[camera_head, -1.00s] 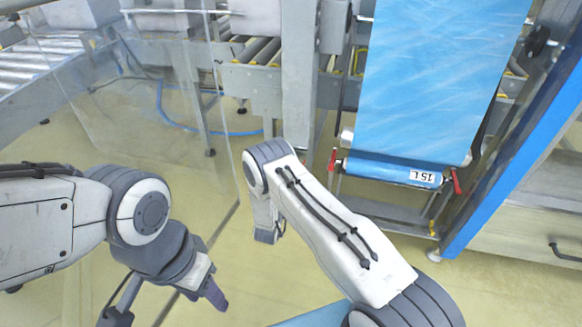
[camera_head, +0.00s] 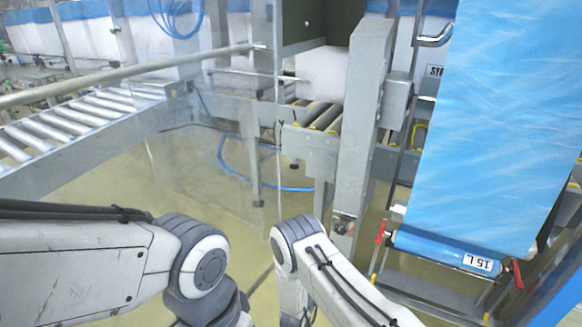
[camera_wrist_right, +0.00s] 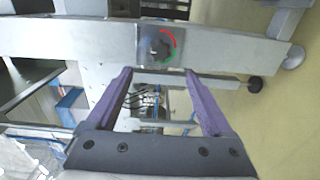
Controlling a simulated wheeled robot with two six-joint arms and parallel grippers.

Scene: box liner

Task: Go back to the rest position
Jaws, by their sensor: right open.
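My right gripper (camera_wrist_right: 160,105) shows in the right wrist view with its two purple fingers spread apart and nothing between them. Beyond the fingers is a grey metal beam with a round dial (camera_wrist_right: 158,47) marked red and green. In the head view my left arm comes in from the left and my right arm rises from the bottom middle. Both arms are bent downward, and both grippers lie below the picture's edge there.
A grey post (camera_head: 355,130) and a roller conveyor (camera_head: 75,118) stand ahead. A clear panel (camera_head: 205,150) is at the left. Yellow floor (camera_head: 105,205) shows between them.

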